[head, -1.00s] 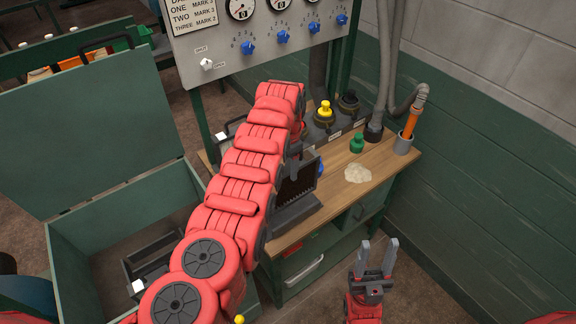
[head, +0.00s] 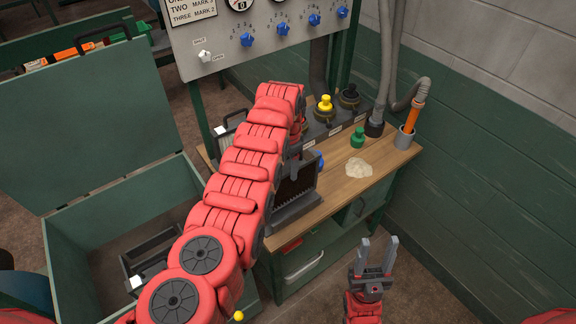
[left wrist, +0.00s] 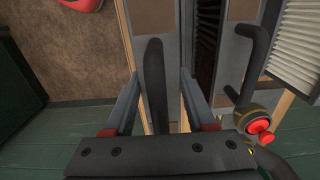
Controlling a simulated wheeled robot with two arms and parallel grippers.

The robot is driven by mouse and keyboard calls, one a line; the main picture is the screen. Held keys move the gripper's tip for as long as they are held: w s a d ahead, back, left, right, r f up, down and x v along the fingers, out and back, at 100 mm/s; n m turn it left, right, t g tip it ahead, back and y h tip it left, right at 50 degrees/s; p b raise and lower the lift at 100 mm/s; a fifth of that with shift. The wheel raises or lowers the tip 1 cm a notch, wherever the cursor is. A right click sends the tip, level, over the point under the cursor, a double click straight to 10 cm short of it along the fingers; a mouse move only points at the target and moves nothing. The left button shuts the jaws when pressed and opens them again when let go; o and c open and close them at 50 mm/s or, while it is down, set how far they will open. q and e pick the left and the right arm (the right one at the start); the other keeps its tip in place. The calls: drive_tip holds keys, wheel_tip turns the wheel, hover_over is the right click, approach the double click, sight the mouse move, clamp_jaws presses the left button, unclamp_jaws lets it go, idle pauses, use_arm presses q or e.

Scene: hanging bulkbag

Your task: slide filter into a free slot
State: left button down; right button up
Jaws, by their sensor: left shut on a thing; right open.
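In the left wrist view my left gripper (left wrist: 159,73) is shut on the upright black handle (left wrist: 154,85) of a filter. The filter's grey end plate (left wrist: 150,20) shows behind the handle. A dark, narrow opening (left wrist: 206,45) lies just right of it. In the head view my red left arm hides most of that gripper and the held filter. A dark slotted box (head: 296,188) stands on the wooden bench beside the arm. How deep the filter sits cannot be told. My right gripper (head: 376,258) is open and empty, low in front of the bench.
In the wrist view, another black handle (left wrist: 252,62) and white pleats (left wrist: 297,45) stand close on the right, with a red-capped fitting (left wrist: 259,127). The bench (head: 385,165) holds a green knob (head: 357,138) and a pale powder heap (head: 358,168). An open green chest (head: 80,235) stands left.

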sight(289, 191)
use_arm(q)
drive_tip(key=shift+f+b, duration=1.85)
drive_tip(key=shift+f, duration=0.55)
drive_tip(key=shift+c, duration=0.7)
unclamp_jaws()
drive_tip(key=shift+r, duration=0.15)
